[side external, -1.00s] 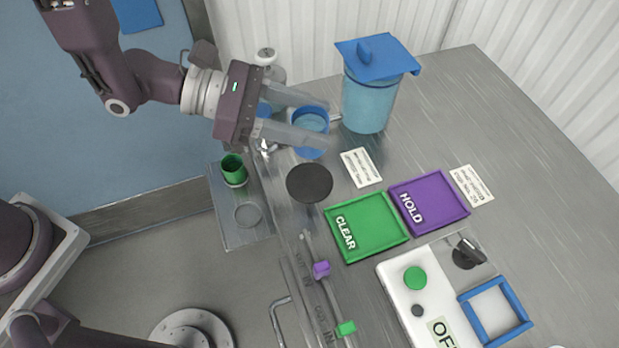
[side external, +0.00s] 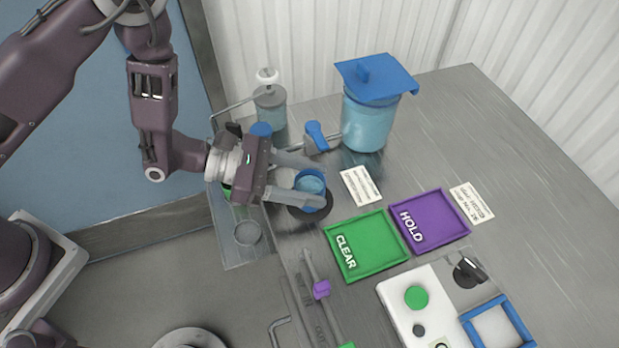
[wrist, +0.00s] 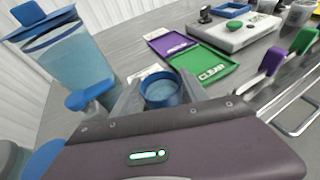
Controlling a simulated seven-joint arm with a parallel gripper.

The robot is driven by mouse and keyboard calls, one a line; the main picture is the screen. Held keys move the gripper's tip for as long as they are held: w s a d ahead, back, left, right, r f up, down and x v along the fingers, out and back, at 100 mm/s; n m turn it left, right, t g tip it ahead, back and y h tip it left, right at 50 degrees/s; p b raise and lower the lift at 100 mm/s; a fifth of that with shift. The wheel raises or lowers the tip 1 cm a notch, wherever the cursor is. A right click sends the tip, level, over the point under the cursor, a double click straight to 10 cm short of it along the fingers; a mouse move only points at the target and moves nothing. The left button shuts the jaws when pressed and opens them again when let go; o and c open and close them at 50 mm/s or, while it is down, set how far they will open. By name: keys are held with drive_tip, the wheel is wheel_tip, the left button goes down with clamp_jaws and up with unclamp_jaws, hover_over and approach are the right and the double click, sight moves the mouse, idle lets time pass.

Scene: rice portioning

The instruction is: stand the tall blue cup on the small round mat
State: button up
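The tall blue cup (side external: 311,185) is upright between the two fingers of my gripper (side external: 309,184), with pale blue contents showing inside. In the side view the cup is over the small round dark mat (side external: 325,209), whose rim shows around its lower part. I cannot tell whether the cup's base touches the mat. The fingers lie on both sides of the cup and appear closed on it. In the wrist view the cup (wrist: 160,89) sits between the fingers, and the mat is hidden there.
A lidded blue container (side external: 368,120) and a blue-handled tap (side external: 317,137) stand behind. The green CLEAR tray (side external: 366,271) and purple HOLD tray (side external: 456,234) lie to the right. A white control box (side external: 407,306) is in front.

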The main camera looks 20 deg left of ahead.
drive_tip(key=o, duration=0.3)
drive_tip(key=shift+r, duration=0.15)
drive_tip(key=v, duration=0.2)
drive_tip(key=shift+a+r, duration=0.1)
drive_tip(key=shift+a, duration=0.2)
drive_tip(key=r, duration=0.2)
drive_tip(key=shift+s+a+r, duration=0.1)
drive_tip(key=shift+a+r, duration=0.15)
drive_tip(key=shift+r, duration=0.15)
drive_tip(key=shift+d+r, duration=0.1)
drive_tip(key=shift+r, duration=2.1)
